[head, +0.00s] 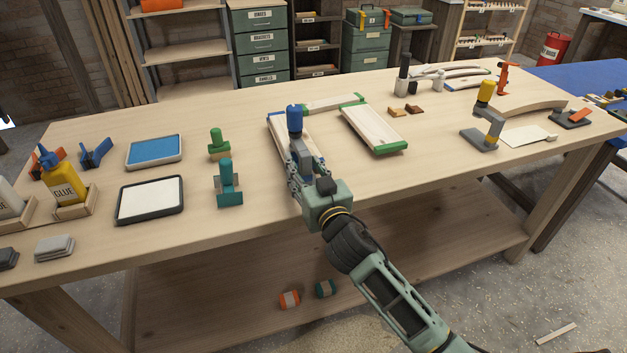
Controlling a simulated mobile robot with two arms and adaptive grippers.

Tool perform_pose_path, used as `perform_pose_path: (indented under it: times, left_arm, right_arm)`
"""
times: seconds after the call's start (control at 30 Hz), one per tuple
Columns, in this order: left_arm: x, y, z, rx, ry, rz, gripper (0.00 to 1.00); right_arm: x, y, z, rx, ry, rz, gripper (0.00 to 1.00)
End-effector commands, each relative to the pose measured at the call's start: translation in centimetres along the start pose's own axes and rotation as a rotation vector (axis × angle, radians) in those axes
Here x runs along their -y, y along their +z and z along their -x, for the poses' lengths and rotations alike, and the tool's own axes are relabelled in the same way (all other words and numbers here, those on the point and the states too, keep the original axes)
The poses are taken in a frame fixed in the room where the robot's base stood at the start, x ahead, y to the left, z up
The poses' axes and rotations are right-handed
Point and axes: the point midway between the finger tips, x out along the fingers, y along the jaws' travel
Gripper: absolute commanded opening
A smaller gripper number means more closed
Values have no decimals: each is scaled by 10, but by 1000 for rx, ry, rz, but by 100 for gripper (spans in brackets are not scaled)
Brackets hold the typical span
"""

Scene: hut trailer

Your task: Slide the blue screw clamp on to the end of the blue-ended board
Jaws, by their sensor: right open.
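The blue screw clamp (295,118) stands upright, with a blue knob on top and a grey body below. The pale blue-ended board (277,131) lies on the workbench behind it. Blue shows at the board's far edge and beside the clamp on the right. The clamp overlaps the board's near part in the head view; I cannot tell whether its jaws are around the board end. My right gripper (301,182) is open at the clamp's lower part, with the fingers close to it. The gripper hides the clamp's base and the near board end. My left gripper is out of view.
A green-ended board (372,130) lies to the right. Teal (228,186) and green (218,146) clamps stand to the left, near a white tray (150,200). A yellow-topped clamp (486,112) stands farther right. The bench (420,175) is clear at front right.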

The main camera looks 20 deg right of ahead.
Motion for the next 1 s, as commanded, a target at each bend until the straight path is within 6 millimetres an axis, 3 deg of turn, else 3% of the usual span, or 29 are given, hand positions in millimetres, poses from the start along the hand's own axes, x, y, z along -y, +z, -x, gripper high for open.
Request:
perform_pose_path:
  times: [0.4, 0.6, 0.77, 0.87, 1.0]
  left_arm:
    - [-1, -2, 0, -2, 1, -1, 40]
    - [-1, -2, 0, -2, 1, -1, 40]
    - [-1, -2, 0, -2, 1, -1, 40]
    - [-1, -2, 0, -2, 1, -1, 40]
    - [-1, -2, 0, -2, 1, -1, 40]
  right_arm:
    - [0, -1, 85, -1, 0, -2, 41]
    - [0, -2, 104, -5, 0, 0, 41]
    - [-1, -2, 108, -4, 1, 1, 41]
    - [-6, 8, 113, 37, 23, -2, 41]
    - [-25, 56, 143, 241, 104, 1, 41]
